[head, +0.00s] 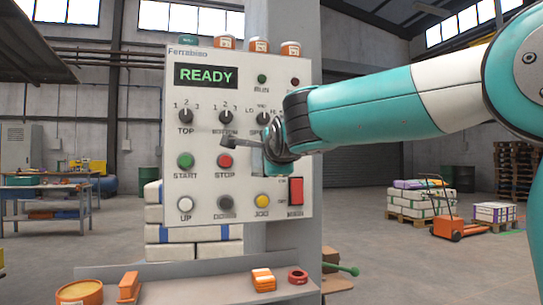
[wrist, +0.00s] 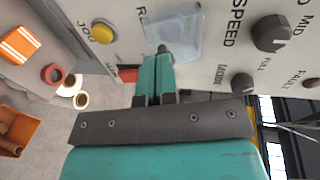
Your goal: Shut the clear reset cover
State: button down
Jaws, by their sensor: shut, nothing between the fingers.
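The clear reset cover (wrist: 180,38) is a see-through, pale bluish square on the grey panel, at the top middle of the wrist view. A small dark piece shows at its lower left edge, and the lettering beside it is partly hidden. I cannot tell how far the cover stands off the panel. My gripper (wrist: 155,62) has its two teal fingers together and empty, their tips right by the cover's lower left edge; contact is unclear. In the head view my wrist hides the fingers and most of the cover's area, right of the red STOP button (head: 225,161).
The control panel (head: 205,136) carries knobs, buttons and a READY display (head: 206,76). The red main switch (head: 296,191) is close below my wrist; it also shows beside my fingers (wrist: 128,74). A yellow button (head: 262,201) is nearby. A shelf (head: 190,288) with small items lies below.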

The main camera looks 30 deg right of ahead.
jog(key=f+t+b, duration=0.1)
jog(key=b, duration=0.3)
jog(key=w+f+t+b, duration=0.1)
jog(key=t+b, duration=0.1)
jog(key=b, duration=0.3)
jog(key=shift+w+d+f+h, duration=0.1)
jog(key=shift+d+f+h, duration=0.1)
jog(key=shift+f+h, duration=0.15)
jog(key=shift+r+b, duration=0.1)
jog(key=shift+b, duration=0.3)
